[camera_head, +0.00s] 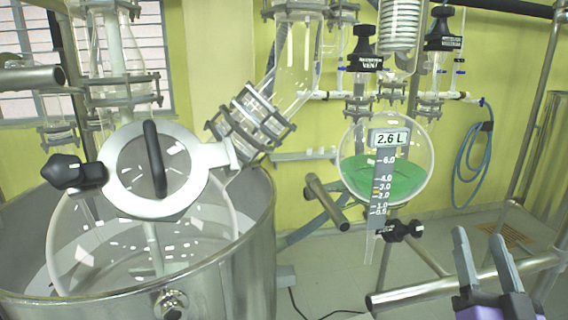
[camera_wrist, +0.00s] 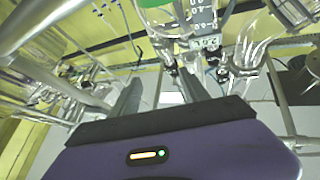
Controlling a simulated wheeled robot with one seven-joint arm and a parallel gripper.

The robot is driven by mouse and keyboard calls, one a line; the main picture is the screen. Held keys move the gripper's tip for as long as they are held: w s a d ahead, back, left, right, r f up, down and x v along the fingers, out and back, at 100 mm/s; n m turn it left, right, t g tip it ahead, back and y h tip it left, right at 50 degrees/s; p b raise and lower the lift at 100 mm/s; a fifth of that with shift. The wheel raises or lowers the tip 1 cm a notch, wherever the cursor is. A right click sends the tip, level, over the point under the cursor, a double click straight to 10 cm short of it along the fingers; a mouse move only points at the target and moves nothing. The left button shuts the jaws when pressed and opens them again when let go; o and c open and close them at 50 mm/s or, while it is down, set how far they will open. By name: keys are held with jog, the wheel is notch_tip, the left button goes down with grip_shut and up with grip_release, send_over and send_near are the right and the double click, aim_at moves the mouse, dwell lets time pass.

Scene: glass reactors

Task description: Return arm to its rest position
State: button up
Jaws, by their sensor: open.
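My gripper (camera_head: 484,262) is at the lower right of the head view, with two grey fingers pointing up and a purple body below. The fingers are spread apart with nothing between them. In the wrist view my gripper (camera_wrist: 160,90) shows its purple housing across the bottom and its two fingers apart. It is to the right of and below the round glass receiver (camera_head: 400,165), which holds green liquid and has a level scale reading 2.6 L. The gripper appears apart from the glassware. The rest of my arm is mostly out of view.
A large glass reactor with a round lid (camera_head: 155,170) sits in a steel vessel (camera_head: 250,245) at left. A metal rail (camera_head: 465,285) runs close by my gripper. A black valve knob (camera_head: 403,230) is below the receiver. A blue hose (camera_head: 458,165) hangs on the yellow wall.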

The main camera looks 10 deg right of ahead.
jog(key=s+a+f+n+g+y, duration=0.2)
jog(key=s+a+f, duration=0.4)
jog(key=s, duration=0.4)
jog(key=s+a+f+n+g+y, duration=0.2)
jog(key=s+a+f, duration=0.3)
jog(key=s+f, duration=0.4)
jog(key=s+a+f+n+g+y, duration=0.2)
jog(key=s+a+f, duration=0.4)
jog(key=s, duration=0.7)
notch_tip(320, 180, down, 2)
jog(key=shift+a+f+g+y, duration=0.3)
jog(key=shift+g+y, duration=0.4)
jog(key=shift+y, duration=0.3)
jog(key=shift+w+r, duration=0.1)
